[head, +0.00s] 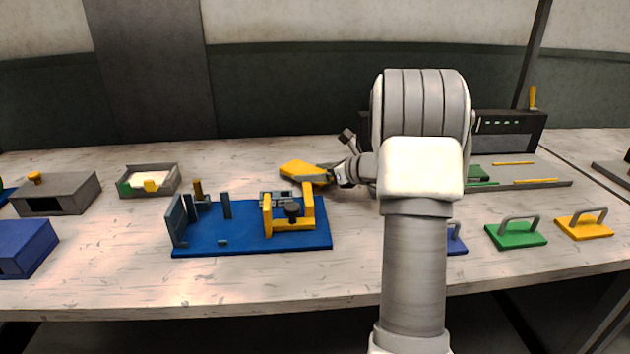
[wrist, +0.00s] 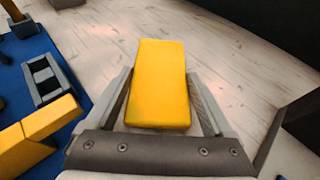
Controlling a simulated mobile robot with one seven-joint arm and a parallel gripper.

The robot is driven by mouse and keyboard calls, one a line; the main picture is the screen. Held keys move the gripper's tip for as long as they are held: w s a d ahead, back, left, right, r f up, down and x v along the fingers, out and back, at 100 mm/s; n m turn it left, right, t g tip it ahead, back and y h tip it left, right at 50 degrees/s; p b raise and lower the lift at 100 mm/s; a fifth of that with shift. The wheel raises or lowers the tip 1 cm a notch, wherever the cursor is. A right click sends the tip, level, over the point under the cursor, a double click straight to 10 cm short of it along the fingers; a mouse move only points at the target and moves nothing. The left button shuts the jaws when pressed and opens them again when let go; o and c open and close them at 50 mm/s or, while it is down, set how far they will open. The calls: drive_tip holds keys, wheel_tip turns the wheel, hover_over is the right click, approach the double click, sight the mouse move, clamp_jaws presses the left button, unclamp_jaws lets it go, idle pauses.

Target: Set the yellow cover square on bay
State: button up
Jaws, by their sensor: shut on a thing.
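The yellow cover (head: 303,171), a plain slab, is in my gripper (head: 322,179) behind the right end of a blue fixture. In the wrist view the cover (wrist: 158,85) lies between the two grey fingers of the gripper (wrist: 160,75), which touch or nearly touch its sides. No bay is labelled. The blue fixture (head: 245,238) carries a yellow frame (head: 292,224) with a grey slotted block (head: 277,196) and a dark knob (head: 292,209). The wrist view shows part of the yellow frame (wrist: 40,120) and grey block (wrist: 45,80) at left. The cover's underside is hidden.
Grey uprights (head: 226,205) stand on the fixture's left half. A tray (head: 148,181) and grey box (head: 55,195) stand at left. Handled green (head: 515,236) and yellow (head: 585,228) plates lie at right. My arm hides part of the right bench. Bare bench lies in front of the fixture.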

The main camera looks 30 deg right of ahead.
drive_tip(key=shift+f, duration=0.65)
drive_tip(key=shift+f, duration=0.15)
drive_tip(key=o, duration=1.2)
drive_tip(key=shift+c, duration=0.2)
